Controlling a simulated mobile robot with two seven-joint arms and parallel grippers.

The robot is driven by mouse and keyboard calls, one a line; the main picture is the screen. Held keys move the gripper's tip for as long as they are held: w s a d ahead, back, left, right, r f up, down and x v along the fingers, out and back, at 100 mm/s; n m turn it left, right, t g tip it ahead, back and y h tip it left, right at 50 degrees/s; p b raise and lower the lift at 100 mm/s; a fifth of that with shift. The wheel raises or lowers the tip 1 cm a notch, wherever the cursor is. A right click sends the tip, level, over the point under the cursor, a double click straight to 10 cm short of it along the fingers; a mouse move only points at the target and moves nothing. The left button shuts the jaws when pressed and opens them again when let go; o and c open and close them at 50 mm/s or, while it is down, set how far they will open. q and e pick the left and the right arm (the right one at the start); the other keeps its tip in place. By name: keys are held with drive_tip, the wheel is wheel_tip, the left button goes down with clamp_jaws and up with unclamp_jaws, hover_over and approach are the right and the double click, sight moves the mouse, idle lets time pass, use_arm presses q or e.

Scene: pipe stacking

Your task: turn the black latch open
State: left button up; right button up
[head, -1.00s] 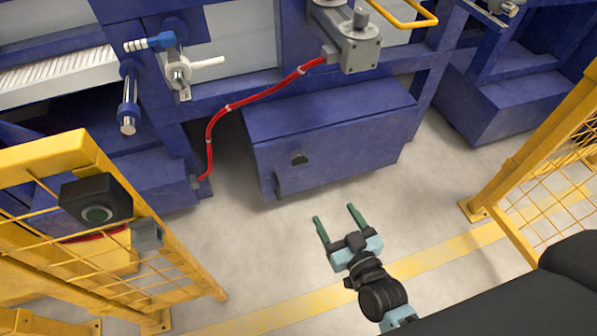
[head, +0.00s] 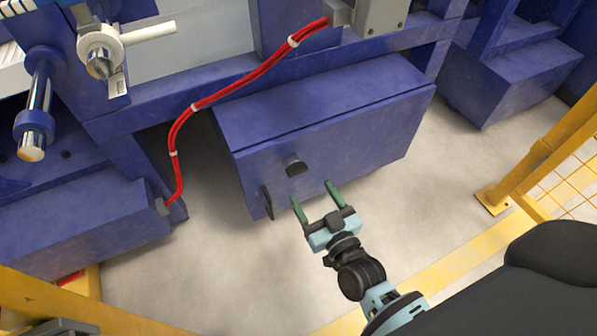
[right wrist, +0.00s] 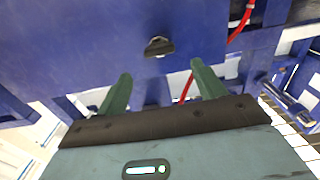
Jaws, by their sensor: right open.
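The black latch (head: 296,167) is a small dark half-round knob on the front face of the blue cabinet (head: 345,145). It also shows in the right wrist view (right wrist: 158,46), beyond the fingertips and between them. My right gripper (head: 312,192) is open and empty, with its two green fingers pointing at the cabinet front. In the head view its fingertips are just below the latch, and I see no contact. My left gripper is not in view.
A dark upright handle-like part (head: 268,203) sits at the cabinet's lower left edge. A red cable (head: 235,85) runs above and left of the cabinet. A yellow fence (head: 535,160) stands at the right. The grey floor before the cabinet is clear.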

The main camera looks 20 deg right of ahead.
sight(300, 173)
drive_tip(key=w+b, duration=0.2)
drive_tip(key=w, duration=0.4)
drive_tip(key=shift+w+a+b, duration=0.1)
drive_tip(key=shift+w+b, duration=0.2)
drive_tip(key=shift+w, duration=0.45)
drive_tip(key=c, duration=0.8)
drive_tip(key=shift+c, duration=1)
